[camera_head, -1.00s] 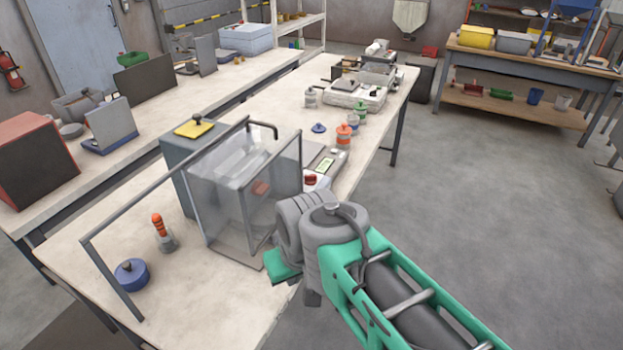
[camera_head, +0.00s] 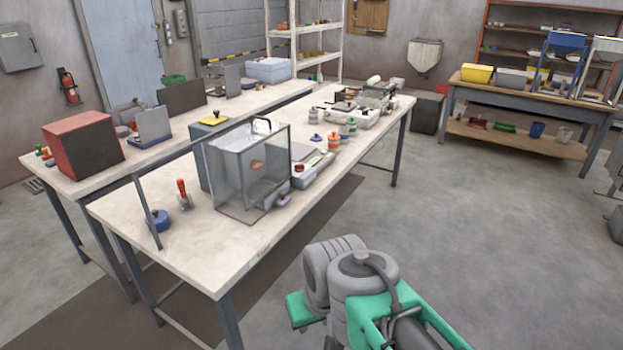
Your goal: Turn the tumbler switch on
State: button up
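I cannot make out a tumbler switch for certain. On the near workbench (camera_head: 215,255) stands a clear-walled box (camera_head: 232,172) with a grey frame. A low grey device (camera_head: 313,172) with a small red part (camera_head: 299,168) on top sits at its right side; whether this part is a switch is too small to tell. Small grey boxes (camera_head: 181,24) hang on the back wall beside the blue door. My arm's grey joint and green links show at the bottom, in front of the bench. My gripper's fingers do not show.
A blue lidded pot (camera_head: 158,221) and an orange-handled tool (camera_head: 183,194) stand on the bench's left end. Several orange and green-topped jars (camera_head: 334,141) stand beyond the box. A second bench with a red box (camera_head: 82,145) is behind. Floor (camera_head: 480,240) at right is clear.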

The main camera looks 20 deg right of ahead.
aim_at(299, 167)
jog(key=z, duration=0.55)
jog(key=i, duration=0.45)
jog(key=z, duration=0.6)
jog(key=i, duration=0.85)
jog(key=u, duration=0.6)
jog(key=i, duration=0.8)
jog(key=u, duration=0.65)
